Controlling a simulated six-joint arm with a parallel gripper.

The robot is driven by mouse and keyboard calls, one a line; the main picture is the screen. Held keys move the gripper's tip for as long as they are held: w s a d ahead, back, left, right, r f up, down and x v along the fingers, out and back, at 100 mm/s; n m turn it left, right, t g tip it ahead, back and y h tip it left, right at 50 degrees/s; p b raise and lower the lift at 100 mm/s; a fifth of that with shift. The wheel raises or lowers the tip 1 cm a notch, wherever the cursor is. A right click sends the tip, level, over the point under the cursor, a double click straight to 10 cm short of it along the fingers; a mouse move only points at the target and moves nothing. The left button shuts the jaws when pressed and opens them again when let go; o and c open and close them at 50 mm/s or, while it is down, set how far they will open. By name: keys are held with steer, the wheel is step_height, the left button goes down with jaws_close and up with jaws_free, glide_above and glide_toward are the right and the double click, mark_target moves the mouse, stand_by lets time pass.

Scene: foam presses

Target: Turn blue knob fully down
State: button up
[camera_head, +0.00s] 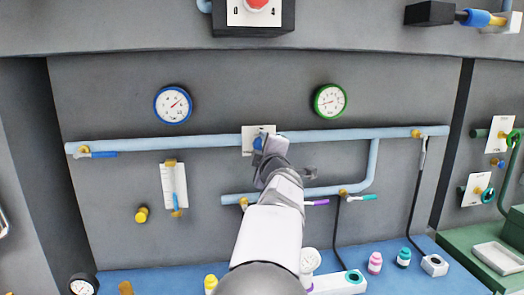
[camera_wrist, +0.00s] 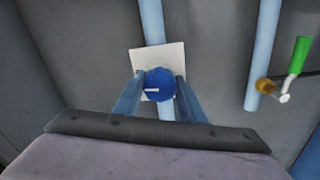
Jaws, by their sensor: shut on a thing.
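The blue knob (camera_wrist: 159,86) is a round dial with a short white mark, set on a white plate on the light blue pipe. In the wrist view it sits between the two fingers of my gripper (camera_wrist: 160,88), one on each side, and they are shut on it. In the head view my gripper (camera_head: 264,143) reaches up to the white plate (camera_head: 249,138). There the gripper and arm hide most of the knob, with only a bit of blue showing.
A blue-rimmed gauge (camera_head: 173,104) and a green-rimmed gauge (camera_head: 330,101) hang above the light blue pipe (camera_head: 200,142). A blue-handled valve (camera_head: 98,154) is at the left. Purple-handled (camera_head: 317,202) and green-handled (camera_head: 364,197) valves are at lower right. Small bottles stand on the blue bench (camera_head: 150,280).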

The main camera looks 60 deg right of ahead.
steer(key=shift+n, duration=0.7)
steer(key=o, duration=1)
steer(key=shift+o, duration=0.2)
steer(key=b+v, duration=0.1)
steer(key=v, duration=0.6)
steer(key=shift+s, duration=0.2)
steer(key=shift+a, duration=0.1)
